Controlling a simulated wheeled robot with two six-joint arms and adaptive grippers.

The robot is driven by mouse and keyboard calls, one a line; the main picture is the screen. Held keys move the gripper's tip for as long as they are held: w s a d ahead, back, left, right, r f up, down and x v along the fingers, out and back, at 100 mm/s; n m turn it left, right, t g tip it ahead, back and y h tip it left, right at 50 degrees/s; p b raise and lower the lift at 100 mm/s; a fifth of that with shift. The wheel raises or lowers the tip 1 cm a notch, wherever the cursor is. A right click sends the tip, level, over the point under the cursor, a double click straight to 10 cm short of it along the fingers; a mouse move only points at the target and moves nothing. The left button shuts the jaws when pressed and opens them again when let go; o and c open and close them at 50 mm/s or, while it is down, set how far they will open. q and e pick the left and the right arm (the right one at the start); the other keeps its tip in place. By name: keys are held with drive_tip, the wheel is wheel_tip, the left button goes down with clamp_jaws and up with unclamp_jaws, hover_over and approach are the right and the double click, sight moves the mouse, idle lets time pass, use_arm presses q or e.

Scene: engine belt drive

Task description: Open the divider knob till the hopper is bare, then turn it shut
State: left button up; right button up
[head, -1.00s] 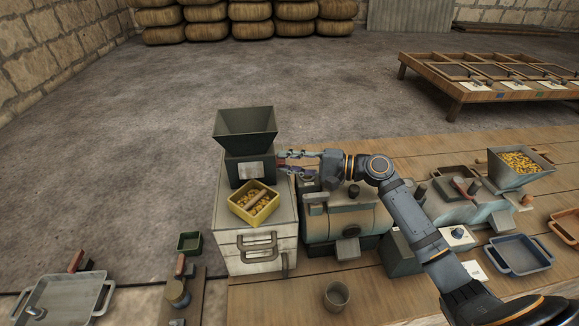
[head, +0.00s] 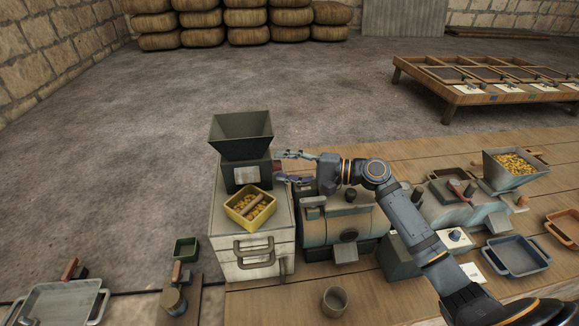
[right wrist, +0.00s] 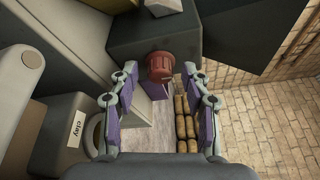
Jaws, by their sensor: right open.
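The divider (head: 246,173) is a dark grey box on a pale cabinet, with a dark flared hopper (head: 241,133) on top. The visible inside of the hopper looks bare, but its bottom is hidden. The divider knob (right wrist: 161,66) is red and ribbed on the box's side in the right wrist view. My right gripper (head: 278,166) is beside that side of the box. In the right wrist view its open fingers (right wrist: 160,72) stand on both sides of the knob, with gaps. A yellow tray (head: 233,217) before the divider holds golden pieces and a wooden bar. My left gripper is out of view.
A grey-green machine (head: 340,222) stands close to the right of the cabinet, under my right arm. Farther right is another hopper (head: 492,172) full of yellow pieces. A cup (head: 335,302) stands in front. A small green box (head: 186,249) is at left.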

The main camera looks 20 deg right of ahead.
drive_tip(key=v, duration=0.6)
drive_tip(key=shift+f, duration=0.1)
drive_tip(key=shift+s+d, duration=0.35)
drive_tip(key=shift+d, duration=0.25)
